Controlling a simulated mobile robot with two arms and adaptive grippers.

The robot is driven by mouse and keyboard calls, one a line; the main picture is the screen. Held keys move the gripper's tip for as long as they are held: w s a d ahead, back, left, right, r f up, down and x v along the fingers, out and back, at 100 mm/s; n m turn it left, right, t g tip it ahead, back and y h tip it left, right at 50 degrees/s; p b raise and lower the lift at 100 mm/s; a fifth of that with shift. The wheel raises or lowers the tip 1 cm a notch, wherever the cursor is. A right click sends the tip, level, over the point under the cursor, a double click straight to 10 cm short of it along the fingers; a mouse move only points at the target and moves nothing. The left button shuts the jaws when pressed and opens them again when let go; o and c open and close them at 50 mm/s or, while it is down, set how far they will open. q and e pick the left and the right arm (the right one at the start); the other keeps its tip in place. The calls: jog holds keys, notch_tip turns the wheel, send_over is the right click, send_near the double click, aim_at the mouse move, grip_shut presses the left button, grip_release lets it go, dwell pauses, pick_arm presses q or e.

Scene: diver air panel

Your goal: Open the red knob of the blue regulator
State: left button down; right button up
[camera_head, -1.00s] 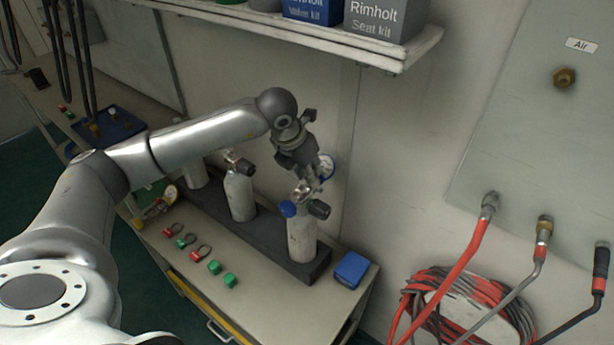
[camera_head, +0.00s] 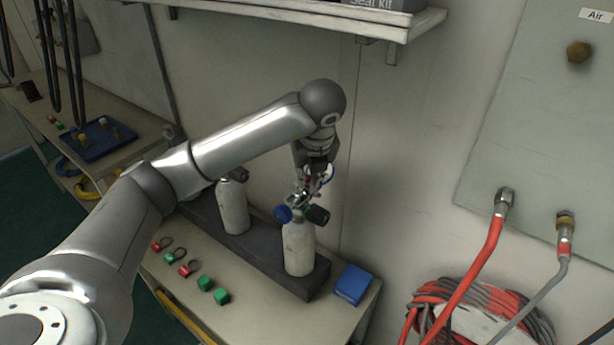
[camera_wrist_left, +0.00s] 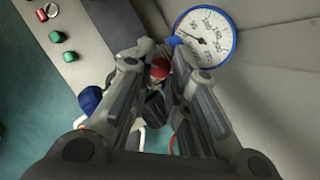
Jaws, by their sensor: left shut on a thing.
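The blue regulator, with its blue-rimmed gauge (camera_wrist_left: 205,38) and blue round part (camera_head: 284,213), sits on top of the nearest white cylinder (camera_head: 299,250). The red knob (camera_wrist_left: 160,68) shows between the fingertips in the left wrist view. My left gripper (camera_head: 310,186) points down over the regulator and is shut on the red knob. In the head view the fingers mostly hide the knob and gauge. A black valve knob (camera_head: 318,215) is close to the right of the fingers. My right gripper is not in view.
The cylinder stands in a dark rack (camera_head: 265,262) near the wall with other cylinders (camera_head: 233,207). A blue box (camera_head: 352,284) lies to the right. A shelf (camera_head: 300,15) overhangs above.

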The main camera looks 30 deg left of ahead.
pick_arm(q)
jog(key=shift+w+d+n+g+y, duration=0.1)
jog(key=shift+n+g+y, duration=0.25)
jog(key=shift+n, duration=0.75)
jog(key=c, duration=1.3)
grip_release()
jog(key=shift+c, duration=0.2)
jog(key=shift+d+r, duration=0.15)
jog(key=shift+r, duration=0.4)
jog(key=s+d+r, duration=0.3)
jog(key=s+d, duration=0.5)
jog(key=d, duration=0.3)
jog(key=shift+r, duration=0.25)
